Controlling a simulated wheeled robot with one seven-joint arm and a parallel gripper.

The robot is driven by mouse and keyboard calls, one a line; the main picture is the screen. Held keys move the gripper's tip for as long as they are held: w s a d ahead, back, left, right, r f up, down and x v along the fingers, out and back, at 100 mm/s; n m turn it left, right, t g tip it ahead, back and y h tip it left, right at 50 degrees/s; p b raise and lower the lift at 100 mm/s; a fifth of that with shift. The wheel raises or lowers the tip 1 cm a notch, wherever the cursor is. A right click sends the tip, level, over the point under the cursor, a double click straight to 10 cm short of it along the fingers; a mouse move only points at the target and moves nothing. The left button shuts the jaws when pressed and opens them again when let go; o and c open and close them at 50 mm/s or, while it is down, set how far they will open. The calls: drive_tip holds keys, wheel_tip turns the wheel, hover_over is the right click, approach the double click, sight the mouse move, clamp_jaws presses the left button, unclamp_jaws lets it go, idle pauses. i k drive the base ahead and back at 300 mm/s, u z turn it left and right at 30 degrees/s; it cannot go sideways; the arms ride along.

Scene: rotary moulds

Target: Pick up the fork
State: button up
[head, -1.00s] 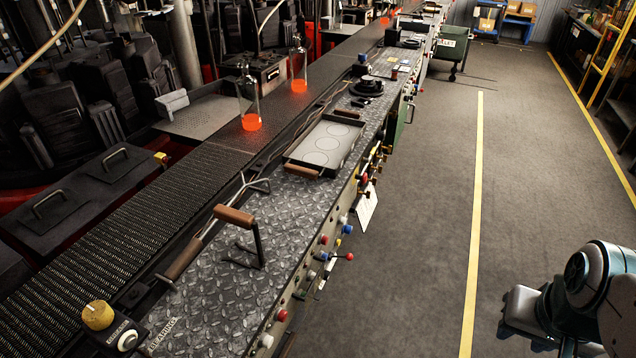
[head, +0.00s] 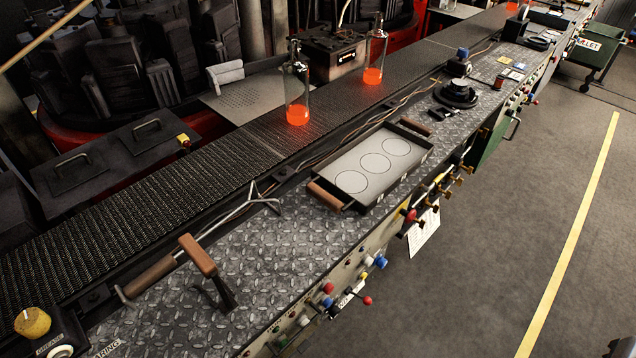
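The fork lies on the diamond-plate bench top (head: 270,265) at the left of the head view. It has a brown wooden handle (head: 151,277) toward the lower left. Its thin metal shaft (head: 228,217) runs up to the right and splits into prongs near the conveyor side. A second tool with a wooden grip (head: 198,255) and a dark metal bar stands close beside the fork's handle, on its right. My gripper is not in view. Only a small dark piece, probably of my arm, shows at the lower right corner.
A tray (head: 328,195) with round outlines and wooden handles sits farther along the bench. Glass bottles with glowing orange bottoms (head: 297,112) stand on the dark conveyor (head: 130,215). Knobs and valves (head: 366,300) stick out of the bench's front. The floor (head: 480,270) at right is clear.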

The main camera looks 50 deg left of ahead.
sight(208, 268)
drive_tip(key=i, duration=0.9)
drive_tip(key=u, duration=4.3)
drive_tip(key=i, duration=0.5)
